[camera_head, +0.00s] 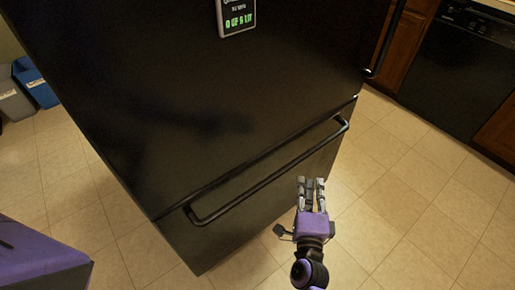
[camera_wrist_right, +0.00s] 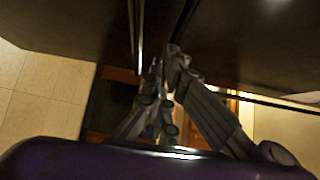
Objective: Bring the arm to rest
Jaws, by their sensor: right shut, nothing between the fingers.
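My right gripper (camera_head: 311,184) is in front of a black fridge's lower drawer, at the lower middle of the head view. Its fingers point away from me, toward the right end of the drawer handle. In the right wrist view the gripper (camera_wrist_right: 168,65) has its fingertips close together, with nothing held between them. My purple and black right arm comes up from the bottom edge. My left gripper is not in view.
The black fridge (camera_head: 200,100) fills the middle, with a long drawer handle (camera_head: 270,178) jutting out near my right gripper. A small display sign (camera_head: 236,16) is on its door. Bins (camera_head: 37,84) stand at far left, a dishwasher (camera_head: 460,65) at right. Tiled floor (camera_head: 400,215) is clear.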

